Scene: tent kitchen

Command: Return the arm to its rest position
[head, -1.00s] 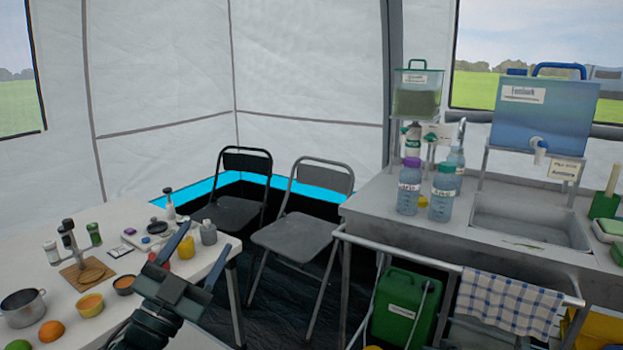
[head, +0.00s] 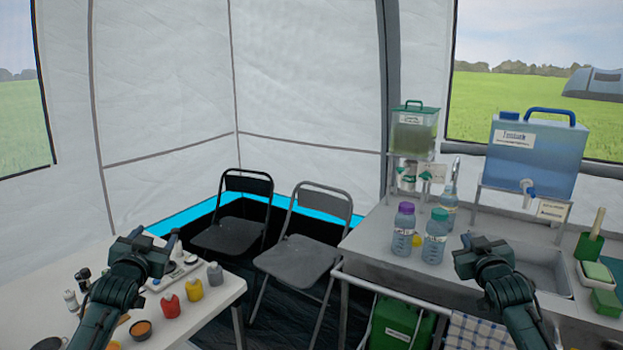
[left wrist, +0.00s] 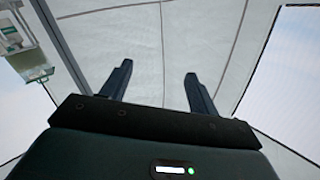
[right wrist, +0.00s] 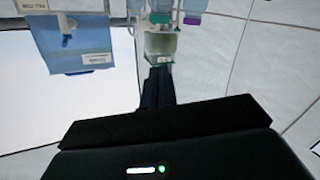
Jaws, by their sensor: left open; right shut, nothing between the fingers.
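My left gripper (head: 150,243) is above the left table, its arm rising from the lower left. In the left wrist view its two fingers (left wrist: 157,85) stand apart with nothing between them, against the tent wall. My right gripper (head: 484,246) is in front of the sink counter at the right, its arm rising from the bottom edge. In the right wrist view its fingers (right wrist: 157,88) are together and hold nothing. Both grippers are raised and empty, at about the same height in the head view.
The counter at right carries bottles (head: 404,228), a sink (head: 541,265) and a blue water container (head: 537,153). Two folding chairs (head: 300,255) stand between.

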